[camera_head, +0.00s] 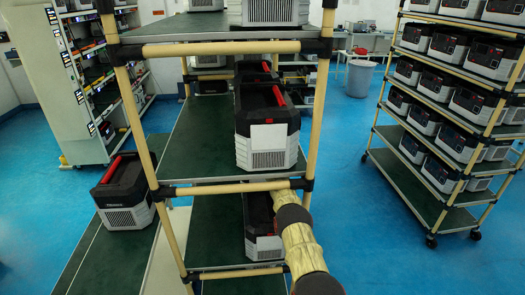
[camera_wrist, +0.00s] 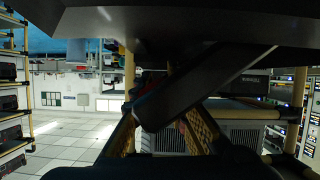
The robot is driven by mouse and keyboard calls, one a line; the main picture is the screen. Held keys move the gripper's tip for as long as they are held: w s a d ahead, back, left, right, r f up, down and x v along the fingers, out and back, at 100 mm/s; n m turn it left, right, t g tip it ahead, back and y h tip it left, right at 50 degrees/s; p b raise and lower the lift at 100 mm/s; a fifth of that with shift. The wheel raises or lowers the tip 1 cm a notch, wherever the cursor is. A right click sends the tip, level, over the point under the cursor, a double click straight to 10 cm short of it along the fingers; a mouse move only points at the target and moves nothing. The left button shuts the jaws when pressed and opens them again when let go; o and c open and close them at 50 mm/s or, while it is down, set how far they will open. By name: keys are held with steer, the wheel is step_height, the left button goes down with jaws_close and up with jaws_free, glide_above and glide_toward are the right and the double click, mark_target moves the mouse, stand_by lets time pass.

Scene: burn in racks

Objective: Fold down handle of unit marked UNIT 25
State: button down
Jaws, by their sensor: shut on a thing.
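My arm reaches in from the bottom of the head view to the lower level of the near rack. There a dark-topped unit (camera_head: 260,222) with a light grille front stands, partly covered by the shelf above and my arm. The head view hides my gripper. In the wrist view, which looks upside down, my gripper (camera_wrist: 163,122) is shut on a dark bar-like handle (camera_wrist: 205,87). The bar slants across the view below a large dark body (camera_wrist: 190,25). I cannot read the unit's number, so I cannot tell if this is UNIT 25.
The near rack's post (camera_head: 317,110) and shelf beam (camera_head: 225,188) are close to my arm. A unit with a red handle (camera_head: 267,125) stands on the shelf above. Another unit (camera_head: 125,195) is at left. A loaded rack (camera_head: 430,205) stands right, with clear blue floor between.

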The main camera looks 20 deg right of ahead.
steer(key=shift+f, duration=0.2)
stand_by(0.3)
steer(key=c, duration=1.7)
jaws_free()
steer(key=shift+r, duration=0.1)
steer(key=shift+b, duration=0.3)
